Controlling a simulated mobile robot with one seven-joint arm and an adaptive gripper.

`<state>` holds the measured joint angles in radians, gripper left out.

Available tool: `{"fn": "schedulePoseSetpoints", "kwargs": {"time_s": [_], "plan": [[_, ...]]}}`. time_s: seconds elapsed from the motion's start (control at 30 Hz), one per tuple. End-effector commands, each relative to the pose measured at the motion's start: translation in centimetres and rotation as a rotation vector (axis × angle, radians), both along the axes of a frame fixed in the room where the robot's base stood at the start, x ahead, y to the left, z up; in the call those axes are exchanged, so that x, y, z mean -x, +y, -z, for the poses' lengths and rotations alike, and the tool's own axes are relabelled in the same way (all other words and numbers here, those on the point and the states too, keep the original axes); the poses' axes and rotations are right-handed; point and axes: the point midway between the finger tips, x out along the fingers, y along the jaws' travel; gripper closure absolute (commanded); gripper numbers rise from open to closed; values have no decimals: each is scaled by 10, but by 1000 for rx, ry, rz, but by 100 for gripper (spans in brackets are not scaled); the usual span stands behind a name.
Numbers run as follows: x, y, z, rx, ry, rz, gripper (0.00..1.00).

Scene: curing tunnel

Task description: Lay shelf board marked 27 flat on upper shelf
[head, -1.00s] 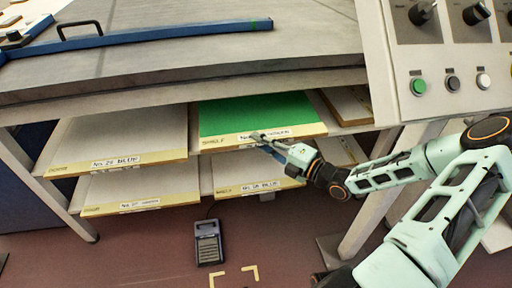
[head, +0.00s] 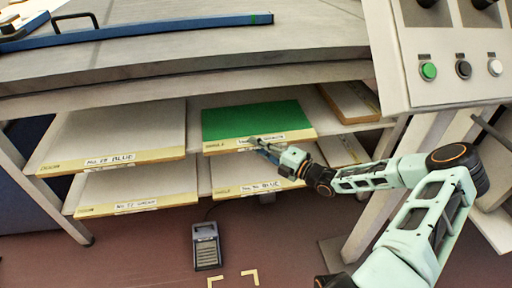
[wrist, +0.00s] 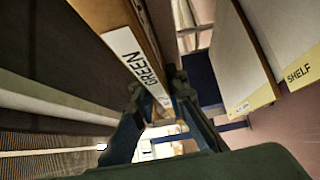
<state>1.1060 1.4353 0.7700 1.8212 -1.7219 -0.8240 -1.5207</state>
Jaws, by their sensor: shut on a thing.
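The green-topped board (head: 255,121) lies about level in the upper shelf bay, in the middle of the head view. Its wooden front edge has a white label, partly covered by my gripper; its number is not readable. In the wrist view the label (wrist: 135,62) reads GREEN. My gripper (head: 256,143) is shut on the front edge of this board, near the label's middle. The upper shelf (head: 318,117) shows as a pale strip right of the board. Whether the board rests fully on it cannot be told.
A pale board marked BLUE (head: 120,135) lies left on the upper level. A lower left board (head: 140,185) and a lower middle board (head: 232,178) sit below. Another board (head: 350,103) lies at right. The worktop (head: 190,50) overhangs; a control panel (head: 445,70) stands right.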

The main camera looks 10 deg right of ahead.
Motion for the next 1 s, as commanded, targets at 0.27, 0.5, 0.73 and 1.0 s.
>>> {"fn": "schedulePoseSetpoints", "kwargs": {"time_s": [0.27, 0.5, 0.73, 1.0], "plan": [[-1, 1, -2, 0, -9, -2, 100], [0, 0, 1, 1, -1, 0, 70], [0, 0, 1, 1, -1, 0, 70], [16, -16, -3, 2, 1, 2, 70]]}}
